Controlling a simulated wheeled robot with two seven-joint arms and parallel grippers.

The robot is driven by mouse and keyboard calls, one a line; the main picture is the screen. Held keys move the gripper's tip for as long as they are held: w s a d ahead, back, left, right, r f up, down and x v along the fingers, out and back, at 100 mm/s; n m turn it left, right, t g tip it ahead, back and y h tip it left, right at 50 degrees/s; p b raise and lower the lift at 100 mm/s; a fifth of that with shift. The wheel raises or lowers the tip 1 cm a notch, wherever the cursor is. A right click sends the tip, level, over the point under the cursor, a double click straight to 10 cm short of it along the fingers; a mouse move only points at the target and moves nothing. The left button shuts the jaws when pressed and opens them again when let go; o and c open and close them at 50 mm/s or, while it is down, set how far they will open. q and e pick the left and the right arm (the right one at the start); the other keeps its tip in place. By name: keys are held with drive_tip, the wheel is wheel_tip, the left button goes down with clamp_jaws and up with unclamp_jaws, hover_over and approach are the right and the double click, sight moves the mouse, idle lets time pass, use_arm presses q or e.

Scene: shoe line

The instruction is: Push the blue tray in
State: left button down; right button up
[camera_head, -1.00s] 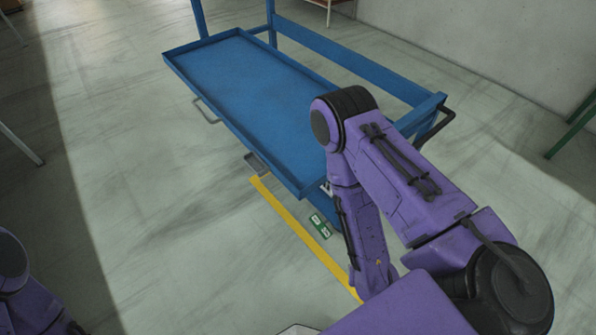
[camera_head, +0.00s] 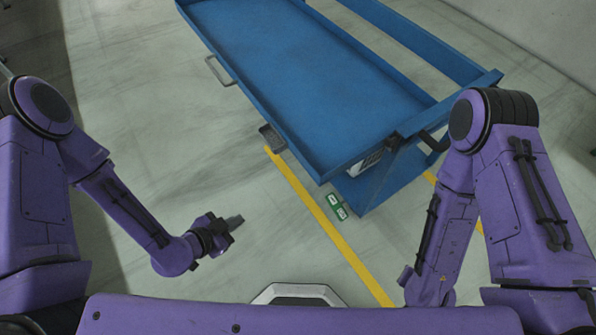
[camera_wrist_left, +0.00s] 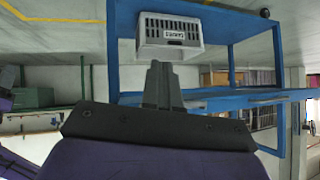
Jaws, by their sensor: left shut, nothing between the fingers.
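The blue tray (camera_head: 300,85) is a long, shallow, empty tray with a raised rim, on a blue frame (camera_head: 415,38) in the head view. My left gripper (camera_head: 238,219) is shut and empty, below and left of the tray's near end and apart from it in the picture. In the left wrist view its fingers (camera_wrist_left: 157,85) are together, with blue frame parts behind them. I cannot tell which of these belong to the tray. My right arm bends down at the right, and its gripper is hidden.
A grey handle (camera_head: 217,72) and a dark grey piece (camera_head: 271,138) show along the tray's left side. A yellow floor line (camera_head: 325,222) and a green sign (camera_head: 337,207) lie near its end. A light grey slotted box (camera_wrist_left: 168,37) shows in the left wrist view. Floor at left is clear.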

sight(306, 161)
use_arm(q)
drive_tip(key=w+d+r+m+t+h+b, duration=0.35)
drive_tip(key=r+m+h, duration=0.55)
drive_tip(key=m, duration=1)
drive_tip(key=shift+g, duration=0.45)
drive_tip(key=x, duration=1.5)
drive_tip(key=shift+f+p, duration=0.3)
use_arm(e)
wheel_tip(306, 161, down, 5)
drive_tip(key=shift+d+r, duration=0.1)
drive_tip(key=shift+r, duration=0.1)
use_arm(q)
drive_tip(key=shift+w, duration=0.1)
